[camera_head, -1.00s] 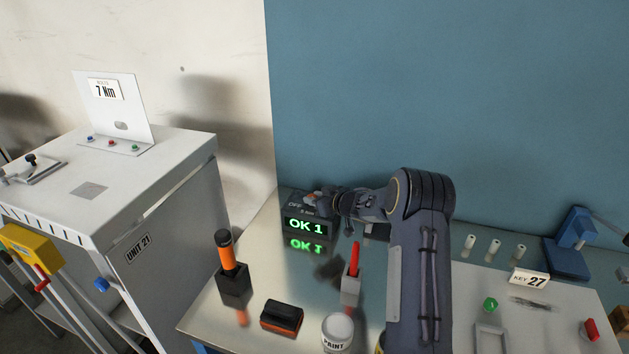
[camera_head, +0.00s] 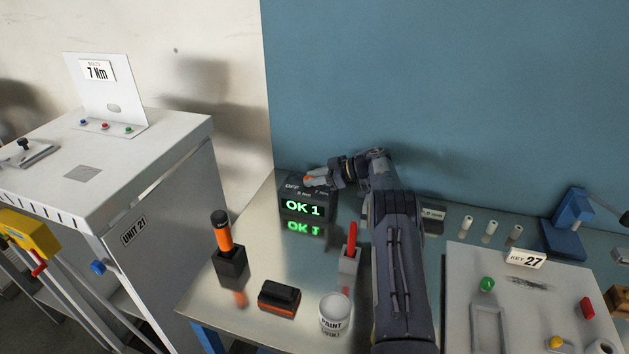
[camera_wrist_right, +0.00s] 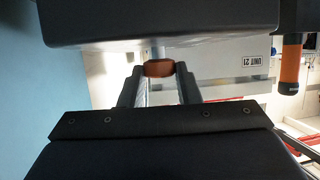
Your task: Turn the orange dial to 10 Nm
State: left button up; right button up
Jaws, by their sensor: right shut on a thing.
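The orange dial (camera_head: 309,181) is on top of a dark box with a green "OK 1" display (camera_head: 303,208), at the back of the metal table. "OFF" shows left of the dial, with small Nm marks around it that I cannot read surely. My right gripper (camera_head: 315,181) is at the dial and partly covers it. In the right wrist view, the two fingers (camera_wrist_right: 159,72) are shut on the orange dial (camera_wrist_right: 159,68), one on each side. Where the dial points is not clear. My left gripper is not in view.
An orange-handled tool (camera_head: 223,236) stands in a black holder. A black-and-orange block (camera_head: 279,297), a red-handled item (camera_head: 351,240) and a paint can (camera_head: 334,314) are in front.

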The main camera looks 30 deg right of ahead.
dwell(0.6)
jog(key=o, duration=1)
jog(key=shift+w, duration=0.1)
jog(key=b+v, duration=0.2)
jog(key=v, duration=0.4)
jog(key=shift+d, duration=0.2)
jog(key=shift+v, duration=0.8)
jog(key=shift+r, duration=0.15)
